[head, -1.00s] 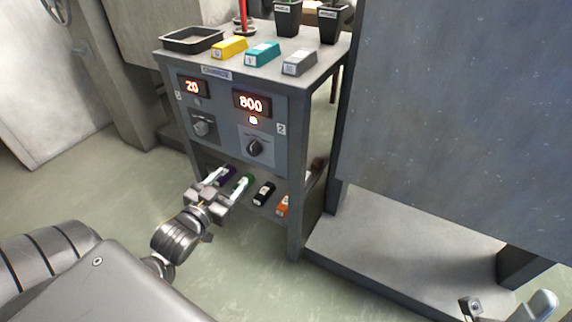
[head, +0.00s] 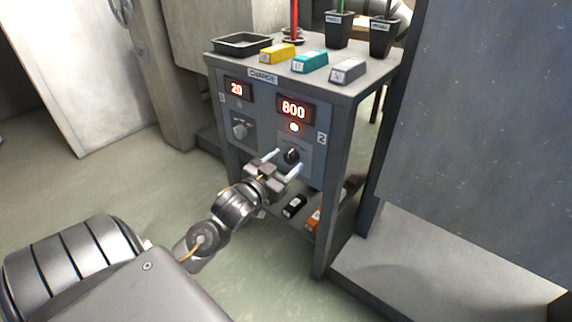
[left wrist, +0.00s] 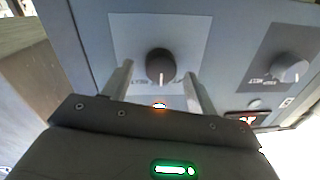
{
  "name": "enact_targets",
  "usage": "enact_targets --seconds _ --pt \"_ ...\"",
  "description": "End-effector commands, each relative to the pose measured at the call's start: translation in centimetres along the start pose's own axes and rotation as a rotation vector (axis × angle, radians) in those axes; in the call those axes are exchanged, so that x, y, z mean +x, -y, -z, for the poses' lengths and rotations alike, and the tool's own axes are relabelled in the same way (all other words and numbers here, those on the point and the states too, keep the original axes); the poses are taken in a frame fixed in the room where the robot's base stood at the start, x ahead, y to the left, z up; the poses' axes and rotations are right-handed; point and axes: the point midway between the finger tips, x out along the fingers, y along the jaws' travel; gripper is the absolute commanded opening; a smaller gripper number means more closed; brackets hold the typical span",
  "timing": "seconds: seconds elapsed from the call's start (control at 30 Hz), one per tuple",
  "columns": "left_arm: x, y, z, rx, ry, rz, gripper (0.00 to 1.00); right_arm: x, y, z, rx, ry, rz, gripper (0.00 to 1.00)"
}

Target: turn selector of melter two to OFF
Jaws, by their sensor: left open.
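My left gripper (head: 283,163) is open in front of the panel, with one finger on each side of this knob. In the left wrist view the knob (left wrist: 160,66) shows between the two fingertips (left wrist: 158,80), with a pale pointer mark on it. I cannot tell whether the fingers touch it. The selector of melter one (head: 239,130) is a grey knob under a display reading 20 (head: 236,89).
On the cabinet top (head: 265,62) stand a black tray (head: 242,44), yellow (head: 277,54), teal (head: 310,61) and grey (head: 348,71) bars and two dark pots. A black bar (head: 295,206) and an orange one lie on the lower shelf. A large blue-grey wall closes the right side.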

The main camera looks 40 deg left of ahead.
Motion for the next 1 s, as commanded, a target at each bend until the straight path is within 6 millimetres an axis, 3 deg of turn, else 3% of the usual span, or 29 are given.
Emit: enact_targets --seconds 0.43,0.77,1.0 --pt "1.00 0.03 0.03 0.000 0.000 0.001 0.57 0.39 0.03 -0.01 -0.001 -0.019 0.006 0.36" --pt "0.98 0.02 0.03 0.000 0.000 0.000 0.14 0.26 0.03 -0.02 -0.001 -0.014 0.005 0.36" --pt "0.98 0.05 0.18 -0.014 0.002 0.000 0.14 0.50 0.00 0.03 0.000 -0.007 0.001 0.36"
